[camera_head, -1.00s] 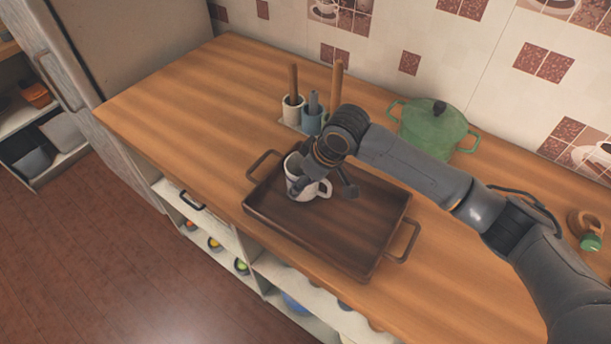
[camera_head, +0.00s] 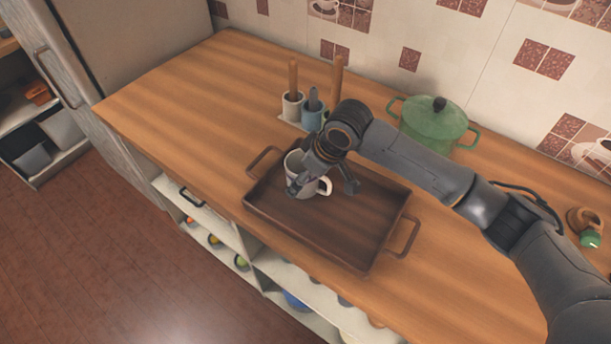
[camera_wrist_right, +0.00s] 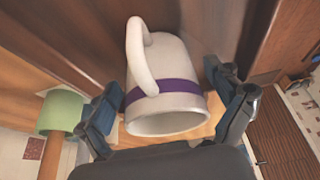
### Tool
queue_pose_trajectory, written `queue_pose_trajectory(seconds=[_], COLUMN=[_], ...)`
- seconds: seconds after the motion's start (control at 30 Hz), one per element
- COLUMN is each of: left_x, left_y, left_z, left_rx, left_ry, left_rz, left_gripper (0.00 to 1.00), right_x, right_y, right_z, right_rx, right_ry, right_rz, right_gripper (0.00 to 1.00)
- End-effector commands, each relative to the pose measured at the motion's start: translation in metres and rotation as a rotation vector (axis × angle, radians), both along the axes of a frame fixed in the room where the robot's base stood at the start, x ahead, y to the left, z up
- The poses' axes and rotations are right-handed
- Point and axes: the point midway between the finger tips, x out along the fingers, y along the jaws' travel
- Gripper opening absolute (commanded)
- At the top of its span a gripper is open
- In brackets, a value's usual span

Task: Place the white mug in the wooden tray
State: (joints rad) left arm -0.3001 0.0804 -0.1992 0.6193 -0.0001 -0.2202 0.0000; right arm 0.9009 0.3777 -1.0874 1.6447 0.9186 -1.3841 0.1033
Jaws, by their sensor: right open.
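In the wrist view the right gripper (camera_wrist_right: 167,98) has one finger on each side of the mug, with small gaps between. The gripper covers part of the mug in the head view. My left gripper is not in view.
A utensil holder (camera_head: 312,118) with upright handles stands behind the tray. A green pot (camera_head: 433,125) is at the back right. A small green-topped item (camera_head: 590,239) lies at far right. The counter's left part (camera_head: 190,110) is clear.

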Motion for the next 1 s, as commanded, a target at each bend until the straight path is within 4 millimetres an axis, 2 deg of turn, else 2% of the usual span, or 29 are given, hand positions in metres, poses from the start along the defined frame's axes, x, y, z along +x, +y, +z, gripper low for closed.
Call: queue_pose_trajectory(seconds=[0.3,0.5,0.7,1.0], left_x=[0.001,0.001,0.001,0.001], left_y=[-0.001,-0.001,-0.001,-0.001], left_z=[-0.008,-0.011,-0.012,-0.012], left_rx=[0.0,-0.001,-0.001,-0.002], left_ry=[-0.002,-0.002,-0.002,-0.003], left_rz=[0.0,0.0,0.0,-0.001], left_gripper=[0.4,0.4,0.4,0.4], right_x=[-0.013,-0.021,-0.025,-0.025], right_y=[-0.021,-0.031,-0.035,-0.035], right_z=[0.061,0.092,0.104,0.105], right_rx=[0.001,0.0,-0.001,-0.001], right_ry=[-0.007,-0.003,-0.001,-0.001], right_rz=[0.0,0.001,0.0,0.0], right_gripper=[0.92,0.92,0.92,0.92])
